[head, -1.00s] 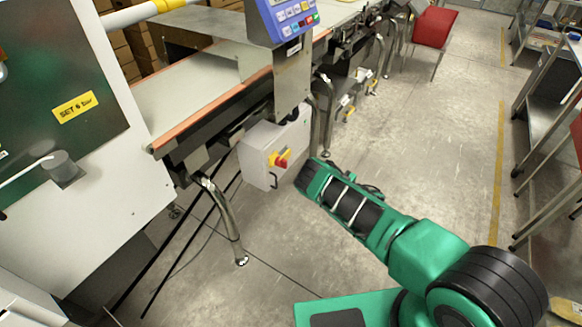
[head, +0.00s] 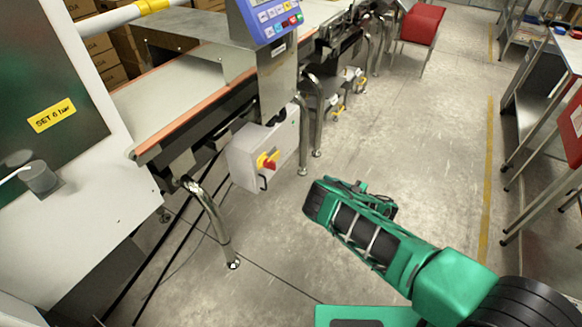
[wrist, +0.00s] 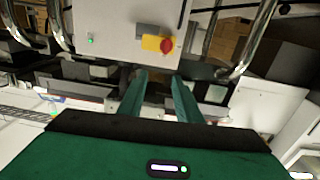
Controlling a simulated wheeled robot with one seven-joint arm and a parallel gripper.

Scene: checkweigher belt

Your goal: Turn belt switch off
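The belt switch is a red knob (head: 270,164) on a yellow plate, on the front of a light grey box (head: 245,158) under the belt. In the wrist view the red knob (wrist: 166,46) sits on its yellow plate just beyond my fingertips. A small green light (wrist: 91,40) shows on the same box face. My gripper (wrist: 160,75) is open, with two green fingers apart and nothing between them. In the head view my arm's end is right of and below the box, clear of it. The fingers cannot be made out there. I cannot tell the knob's setting.
The conveyor belt (head: 185,85) runs above the box, with a blue keypad display (head: 272,15) over it. A bent metal leg (head: 215,222) stands left of the box. A red chair (head: 420,25) is farther back. The floor (head: 410,140) to the right is open.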

